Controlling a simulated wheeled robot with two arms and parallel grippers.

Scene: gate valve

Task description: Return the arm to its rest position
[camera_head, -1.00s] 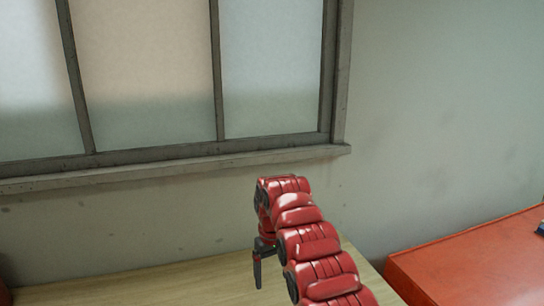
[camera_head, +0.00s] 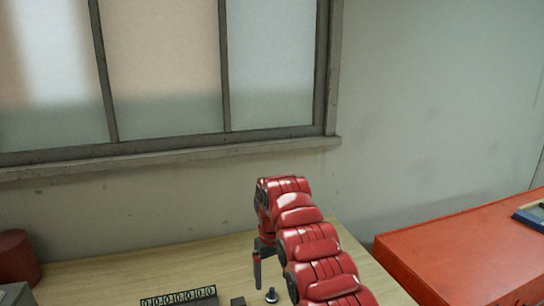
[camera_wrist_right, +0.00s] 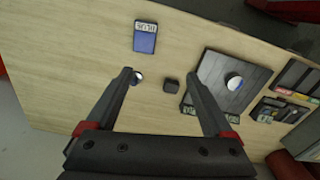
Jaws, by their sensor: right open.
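My right arm is red and reaches in from the lower right in the head view. Its gripper (camera_head: 257,272) points down above the wooden table (camera_head: 95,278). In the right wrist view the gripper (camera_wrist_right: 160,79) has its two dark fingers spread wide with nothing held between them. A small dark block (camera_wrist_right: 171,85) lies on the table below the gap, and a small round silver-topped piece (camera_wrist_right: 137,77) shows beside the left fingertip. My left gripper is in neither view.
A red cylinder (camera_head: 15,260) stands at the left. A red cabinet (camera_head: 450,250) is at the right. A window (camera_head: 165,65) is behind.

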